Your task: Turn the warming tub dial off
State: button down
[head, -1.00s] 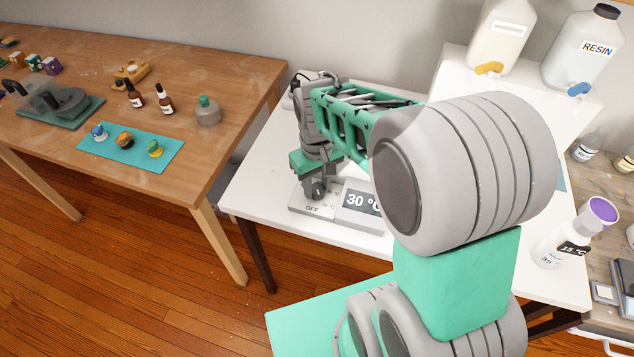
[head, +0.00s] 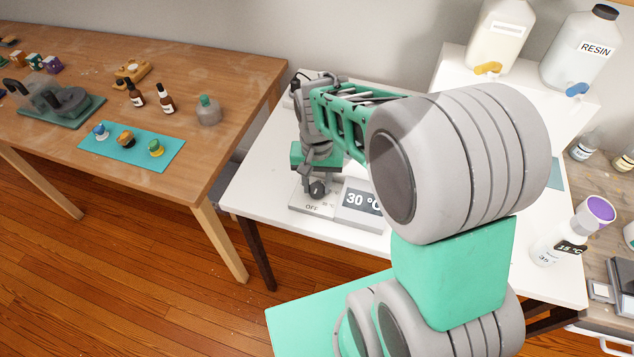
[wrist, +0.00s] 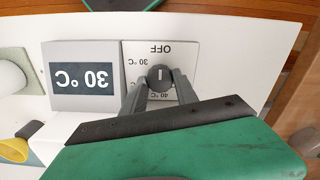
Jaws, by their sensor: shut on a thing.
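The warming tub dial (wrist: 160,76) is a dark round knob on a pale panel (wrist: 188,52), marked OFF, 30 °C and 40 °C. Its short light pointer line runs toward the OFF mark in the wrist view. My gripper (wrist: 160,88) is shut on the dial, one finger on each side. In the head view the dial (head: 318,189) shows just below my gripper (head: 318,180), with the OFF label partly visible in front. The grey display (wrist: 85,75) beside the panel reads 30 °C; it also shows in the head view (head: 361,203).
The panel sits near the front edge of a white table (head: 262,180).

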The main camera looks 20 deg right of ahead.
aim_at(317, 187)
jog(key=shift+w+r, duration=0.1)
jog(key=c, duration=0.9)
grip_release()
jog(key=shift+c, duration=0.2)
notch_tip(317, 187, up, 8)
jog(key=shift+f, duration=0.15)
